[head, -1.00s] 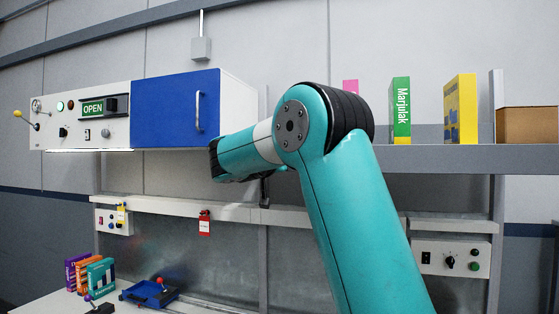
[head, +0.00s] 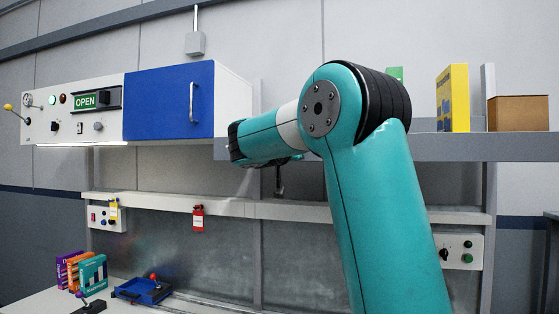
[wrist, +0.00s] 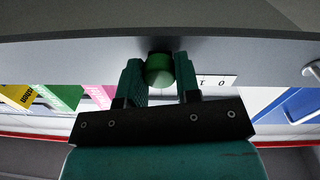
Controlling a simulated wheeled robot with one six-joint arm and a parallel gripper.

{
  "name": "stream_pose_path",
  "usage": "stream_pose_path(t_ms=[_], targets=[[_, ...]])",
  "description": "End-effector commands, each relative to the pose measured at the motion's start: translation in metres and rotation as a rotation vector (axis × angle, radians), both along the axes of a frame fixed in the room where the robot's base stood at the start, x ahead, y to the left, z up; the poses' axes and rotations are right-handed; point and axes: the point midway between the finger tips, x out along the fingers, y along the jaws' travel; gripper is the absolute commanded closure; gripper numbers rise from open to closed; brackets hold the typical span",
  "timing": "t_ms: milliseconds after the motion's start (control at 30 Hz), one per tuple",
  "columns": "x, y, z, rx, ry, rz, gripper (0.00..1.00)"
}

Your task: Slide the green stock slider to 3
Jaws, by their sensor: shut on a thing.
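The green slider knob (wrist: 160,70) shows in the wrist view at the edge of a grey shelf (wrist: 80,50). My gripper (wrist: 159,82) is shut on it, one finger on each side. A white scale strip (wrist: 216,80) lies right of the knob, with marks that look like 0 and 1 showing. The rest of the scale is hidden behind the knob and fingers, so I cannot read the slider's position. In the head view my wrist is at the shelf's front edge, and the fingers and knob are hidden.
A blue cabinet door (head: 168,103) and a control panel (head: 78,112) with an OPEN sign stand left of my wrist. A yellow book (head: 453,98) and a brown box (head: 518,113) stand on the shelf at right. Red and yellow tags hang below.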

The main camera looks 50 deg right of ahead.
Motion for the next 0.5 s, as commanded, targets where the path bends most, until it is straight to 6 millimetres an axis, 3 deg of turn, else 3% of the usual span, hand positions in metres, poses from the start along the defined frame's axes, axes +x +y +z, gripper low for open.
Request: stream_pose_path(t_ms=[200,233,300,333,500], targets=[[0.0006,0.0007,0.0005,0.000,0.001,0.001,1.00],[0.0006,0.0007,0.0005,-0.001,0.002,0.001,0.65],[0.0007,0.0008,0.0005,0.001,0.001,0.001,0.49],[0.0007,0.0007,0.0005,0.001,0.001,0.001,0.43],[0.0006,0.0003,0.0003,0.001,0.001,0.001,0.43]])
